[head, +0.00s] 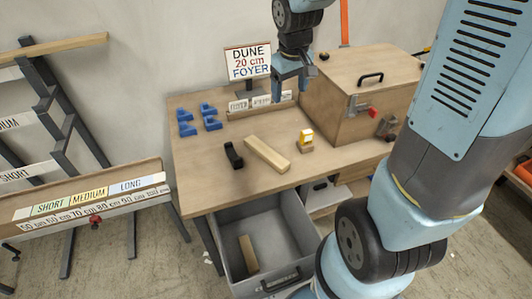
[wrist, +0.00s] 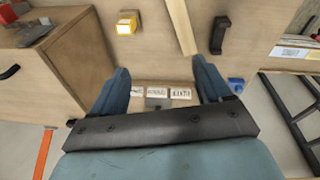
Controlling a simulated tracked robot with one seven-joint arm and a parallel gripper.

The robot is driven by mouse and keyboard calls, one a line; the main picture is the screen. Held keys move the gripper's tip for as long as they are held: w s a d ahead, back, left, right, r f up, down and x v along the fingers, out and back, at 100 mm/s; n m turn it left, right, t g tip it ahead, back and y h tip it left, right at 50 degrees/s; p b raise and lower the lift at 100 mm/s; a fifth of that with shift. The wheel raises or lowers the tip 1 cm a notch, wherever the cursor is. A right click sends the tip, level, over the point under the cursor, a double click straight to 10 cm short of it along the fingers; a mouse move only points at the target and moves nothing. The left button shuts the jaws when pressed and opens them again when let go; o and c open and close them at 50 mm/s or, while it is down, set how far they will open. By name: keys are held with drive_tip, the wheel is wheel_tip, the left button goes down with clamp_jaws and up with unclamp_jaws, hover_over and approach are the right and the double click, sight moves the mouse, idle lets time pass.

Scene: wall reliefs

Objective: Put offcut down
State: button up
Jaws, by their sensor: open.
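My gripper (head: 291,86) is open and empty, raised above the back of the workbench (head: 225,178). Its two blue fingers show in the wrist view (wrist: 162,85) with nothing between them. A short wooden piece (head: 249,254), which looks like an offcut, lies in the open grey drawer (head: 283,226) below the bench front, well away from my gripper. A longer pale wooden bar (head: 267,154) lies on the bench and also shows in the wrist view (wrist: 181,25).
A black block (head: 233,155) and a yellow-and-white item on a wooden base (head: 306,139) flank the bar. Blue brackets (head: 198,118), a sign (head: 247,62) and small label cards (head: 258,102) stand behind. A wooden box (head: 370,85) fills the right; a measuring rack (head: 90,203) stands left.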

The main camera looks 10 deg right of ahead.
drive_tip(key=w+a+f+n+g, duration=0.1)
drive_tip(key=w+a+f, duration=0.15)
drive_tip(key=f, duration=0.45)
drive_tip(key=w+a+f+n+g, duration=0.1)
drive_tip(key=w+a+f, duration=0.15)
drive_tip(key=f, duration=0.35)
hover_over(266, 150)
drive_tip(key=f, duration=0.9)
drive_tip(key=shift+s+a, duration=0.1)
drive_tip(key=shift+s, duration=0.25)
drive_tip(key=shift+w+f, duration=0.15)
drive_tip(key=shift+f, duration=1.2)
drive_tip(key=shift+w+f, duration=0.1)
drive_tip(key=shift+f, duration=1.25)
drive_tip(key=c, duration=1.3)
